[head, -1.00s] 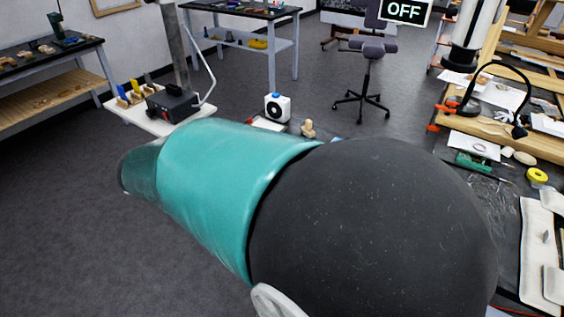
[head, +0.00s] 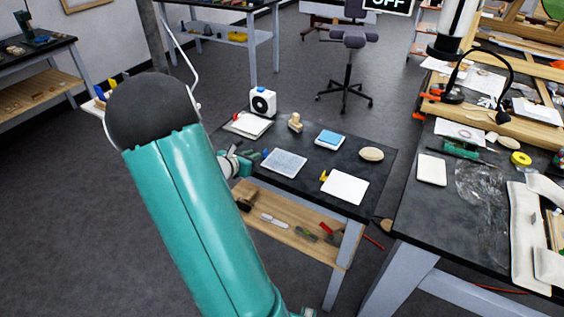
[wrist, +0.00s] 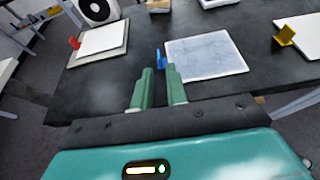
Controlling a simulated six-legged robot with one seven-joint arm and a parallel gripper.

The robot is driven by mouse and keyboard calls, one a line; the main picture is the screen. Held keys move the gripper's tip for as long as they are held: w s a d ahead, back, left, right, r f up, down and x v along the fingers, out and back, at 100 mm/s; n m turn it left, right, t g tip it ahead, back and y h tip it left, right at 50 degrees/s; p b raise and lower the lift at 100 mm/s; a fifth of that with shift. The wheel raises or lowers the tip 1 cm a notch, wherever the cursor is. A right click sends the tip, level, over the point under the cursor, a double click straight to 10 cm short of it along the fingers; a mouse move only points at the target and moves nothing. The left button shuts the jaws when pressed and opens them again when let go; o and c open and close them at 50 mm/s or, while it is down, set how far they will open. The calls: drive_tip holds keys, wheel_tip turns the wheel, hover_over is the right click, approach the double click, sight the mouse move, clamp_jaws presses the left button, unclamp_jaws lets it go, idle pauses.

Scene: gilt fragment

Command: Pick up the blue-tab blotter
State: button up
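The blue-tab blotter (head: 284,163) lies flat on the dark table, a pale grey-blue sheet with a blue tab at its left edge. In the wrist view the blotter (wrist: 205,57) lies ahead and to the right, and its blue tab (wrist: 160,58) shows just past the fingertips. My gripper (wrist: 159,69) has two green fingers with a narrow gap and nothing between them. In the head view my gripper (head: 247,161) is at the table's left edge, just left of the blotter, partly hidden by my arm. Whether a finger touches the tab, I cannot tell.
A red-tab blotter (head: 247,125) and a yellow-tab blotter (head: 345,187) lie on the same table. A wooden block (head: 295,123), a blue-topped pad (head: 331,137), an oval piece (head: 371,154) and a white box (head: 263,102) stand around. A cluttered bench (head: 420,215) is at right.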

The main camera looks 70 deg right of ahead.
drive_tip(key=x, duration=0.4)
drive_tip(key=shift+w+f+x, duration=0.1)
drive_tip(key=shift+x, duration=1.25)
drive_tip(key=shift+w+f+x, duration=0.1)
drive_tip(key=shift+f+x, duration=0.05)
drive_tip(key=shift+x, duration=1.2)
clamp_jaws()
drive_tip(key=shift+r, duration=0.4)
wheel_tip(320, 180, up, 2)
drive_tip(key=shift+r, duration=0.15)
drive_tip(key=s+a+r, duration=0.6)
drive_tip(key=s+r, duration=0.4)
drive_tip(key=s, duration=0.2)
drive_tip(key=shift+s+a, duration=0.2)
drive_tip(key=shift+s, duration=0.1)
